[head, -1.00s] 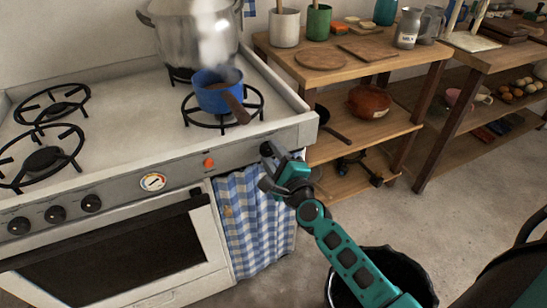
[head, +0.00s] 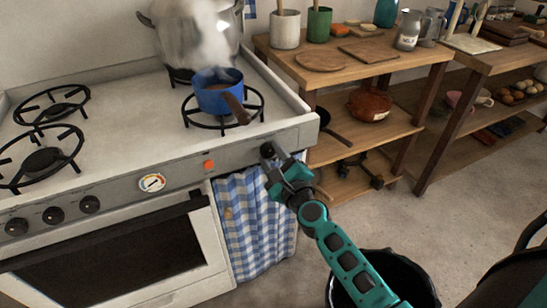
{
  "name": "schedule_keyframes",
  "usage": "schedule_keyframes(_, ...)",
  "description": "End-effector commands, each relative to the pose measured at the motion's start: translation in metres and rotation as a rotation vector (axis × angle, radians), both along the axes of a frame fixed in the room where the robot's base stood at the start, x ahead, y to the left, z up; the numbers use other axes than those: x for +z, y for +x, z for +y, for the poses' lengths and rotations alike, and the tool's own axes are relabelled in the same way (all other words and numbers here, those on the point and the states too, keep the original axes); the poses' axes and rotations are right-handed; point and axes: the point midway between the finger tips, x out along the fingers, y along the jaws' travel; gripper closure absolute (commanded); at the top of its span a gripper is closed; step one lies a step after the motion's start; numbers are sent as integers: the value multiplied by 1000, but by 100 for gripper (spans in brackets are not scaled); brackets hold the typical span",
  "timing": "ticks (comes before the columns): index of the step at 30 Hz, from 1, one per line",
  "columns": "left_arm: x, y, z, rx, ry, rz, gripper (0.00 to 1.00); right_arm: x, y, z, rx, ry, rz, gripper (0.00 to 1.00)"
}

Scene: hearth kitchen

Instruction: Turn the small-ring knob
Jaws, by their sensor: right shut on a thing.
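The small-ring knob (head: 267,150) is the dark knob at the right end of the stove's front panel, below the small ring (head: 190,108) that carries a blue saucepan (head: 216,98). My right gripper (head: 270,158) reaches up to it from the lower right and is shut on it. The fingers hide part of the knob, so its pointer cannot be read. My left gripper is not in view.
Steam rises by the large metal pot (head: 190,35) at the back. The saucepan's brown handle (head: 237,108) points toward the front edge, above the knob. A checked curtain (head: 250,225) hangs below the panel. A black bin (head: 395,262) stands below my right arm.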

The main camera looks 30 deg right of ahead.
Motion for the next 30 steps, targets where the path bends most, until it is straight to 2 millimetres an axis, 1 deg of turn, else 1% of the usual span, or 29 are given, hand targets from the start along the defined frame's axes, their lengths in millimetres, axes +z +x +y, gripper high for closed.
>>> schedule_keyframes(3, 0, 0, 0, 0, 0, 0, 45, -1, 0, 0, 0, 5, 1, 89)
schedule_keyframes(4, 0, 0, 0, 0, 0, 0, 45, -1, 0, 0, 0, 5, 1, 58)
schedule_keyframes(12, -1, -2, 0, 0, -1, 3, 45, 0, 0, 0, 1, 2, 1, 33)
schedule_keyframes(19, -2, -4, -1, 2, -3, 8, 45, 0, -1, 0, 0, 1, 0, 33)
schedule_keyframes(22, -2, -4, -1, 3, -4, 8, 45, 0, -5, 0, 1, 0, 1, 33)
schedule_keyframes(26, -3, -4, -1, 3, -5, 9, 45, -1, -22, 2, 1, 0, 3, 33)
schedule_keyframes(30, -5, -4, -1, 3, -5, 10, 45, -2, -49, 3, 2, 0, 3, 33)
